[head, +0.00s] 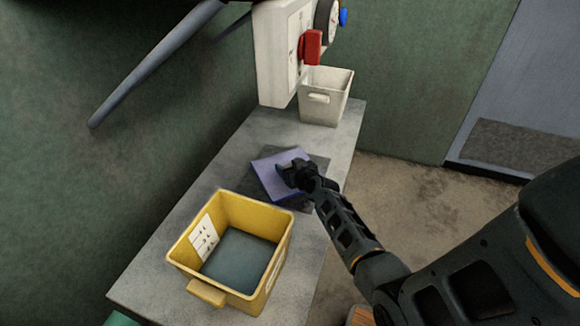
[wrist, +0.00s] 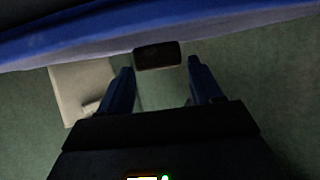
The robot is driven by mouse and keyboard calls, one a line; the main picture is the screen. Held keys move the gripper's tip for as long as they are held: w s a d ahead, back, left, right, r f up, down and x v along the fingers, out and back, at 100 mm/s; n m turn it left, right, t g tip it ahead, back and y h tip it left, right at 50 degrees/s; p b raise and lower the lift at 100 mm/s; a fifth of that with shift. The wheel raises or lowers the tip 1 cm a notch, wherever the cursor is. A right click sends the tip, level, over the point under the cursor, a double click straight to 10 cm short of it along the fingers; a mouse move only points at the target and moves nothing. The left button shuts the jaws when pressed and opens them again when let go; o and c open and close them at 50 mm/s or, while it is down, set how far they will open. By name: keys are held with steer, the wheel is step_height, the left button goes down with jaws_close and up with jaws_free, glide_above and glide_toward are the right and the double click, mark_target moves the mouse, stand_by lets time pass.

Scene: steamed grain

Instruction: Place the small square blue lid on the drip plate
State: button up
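The square blue lid (head: 268,181) is over the dark flat drip plate (head: 319,164) on the narrow grey counter. Whether it touches the plate cannot be told. In the wrist view the blue lid (wrist: 230,22) spans the top, with its black handle (wrist: 158,57) hanging into the space between my fingertips. My gripper (head: 290,171) is at the lid's right side in the head view. In the wrist view my gripper (wrist: 161,68) has its fingers apart on either side of the handle, with a slim gap showing at each side.
A yellow bin (head: 240,205) with a dark inside stands on the counter's near end. A whitish bin (head: 326,96) stands at the far end, below a white wall box (head: 281,60) with a red part. Bare counter lies left of the lid.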

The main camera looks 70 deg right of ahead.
steer(key=shift+o, duration=1)
steer(key=shift+r, duration=0.1)
steer(key=shift+r+p, duration=0.65)
steer(key=shift+p, duration=0.2)
steer(key=v, duration=1.2)
steer(key=shift+p, duration=0.4)
steer(key=shift+d+f, duration=0.1)
